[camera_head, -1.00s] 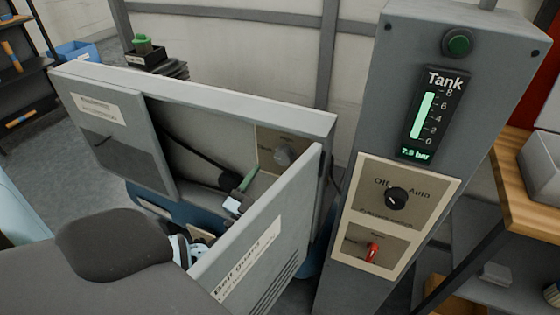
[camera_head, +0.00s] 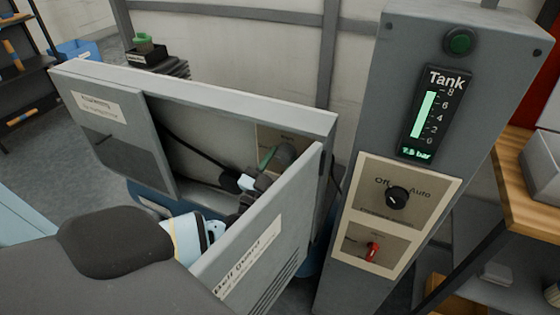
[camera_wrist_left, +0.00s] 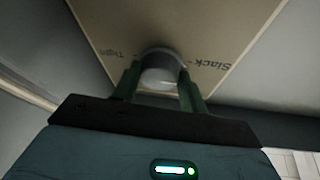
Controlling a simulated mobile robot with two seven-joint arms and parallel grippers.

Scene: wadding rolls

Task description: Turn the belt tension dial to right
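The belt tension dial is a round grey knob (camera_wrist_left: 160,70) on a beige plate (camera_wrist_left: 205,35) marked "Tight" and "Slack", whose lettering is upside down in the left wrist view. My left gripper (camera_wrist_left: 160,75) has its two green fingers on either side of the knob. The fingers look very close to its sides; I cannot tell whether they press on it. The knob's pointer is not readable. My right gripper is not in view.
The front guard panel (camera_head: 245,265), labelled "Belt guard", stands close beside my left wrist. A grey control column (camera_head: 390,120) with a tank gauge, an Off/Auto knob (camera_head: 397,198) and a red switch (camera_head: 373,252) stands to the right.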

